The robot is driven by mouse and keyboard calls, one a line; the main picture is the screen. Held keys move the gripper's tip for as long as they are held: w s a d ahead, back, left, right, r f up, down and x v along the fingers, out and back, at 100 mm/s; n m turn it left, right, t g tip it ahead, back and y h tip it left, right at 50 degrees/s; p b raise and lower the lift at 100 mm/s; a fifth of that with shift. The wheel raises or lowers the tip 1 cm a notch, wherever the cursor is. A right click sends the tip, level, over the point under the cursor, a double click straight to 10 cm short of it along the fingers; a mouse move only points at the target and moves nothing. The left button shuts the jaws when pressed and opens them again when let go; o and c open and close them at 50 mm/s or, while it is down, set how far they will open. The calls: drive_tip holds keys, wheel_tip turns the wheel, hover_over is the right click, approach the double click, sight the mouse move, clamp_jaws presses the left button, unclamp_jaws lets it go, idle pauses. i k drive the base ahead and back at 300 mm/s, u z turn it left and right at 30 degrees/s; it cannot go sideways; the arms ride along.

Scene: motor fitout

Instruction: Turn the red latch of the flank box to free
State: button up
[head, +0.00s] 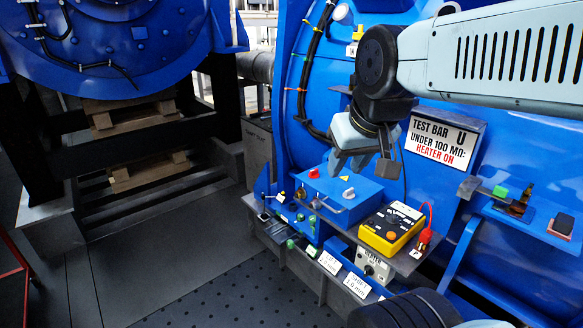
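A blue box (338,196) stands on a ledge at the flank of the big blue motor, and I take it to be the flank box. A small red part (314,173) shows at its back left corner. I cannot tell whether this is the red latch or how it is turned. My gripper (347,166) points down above the back of the box, apart from the red part. Its fingers overlap in this view, so their opening is unclear. Nothing is visibly held.
A yellow tester (391,228) with a red clip (424,238) stands right of the box. A heater unit (373,265) and label cards (330,262) lie in front. Small knobs and tools crowd the ledge's left end. The floor at left is clear.

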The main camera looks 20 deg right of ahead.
sight(315, 174)
drive_tip(key=z, duration=1.5)
drive_tip(key=i, duration=0.1)
drive_tip(key=u, duration=2.95)
drive_tip(key=k, duration=0.8)
drive_tip(key=z, duration=0.9)
drive_tip(key=i, duration=1)
drive_tip(key=z, duration=0.15)
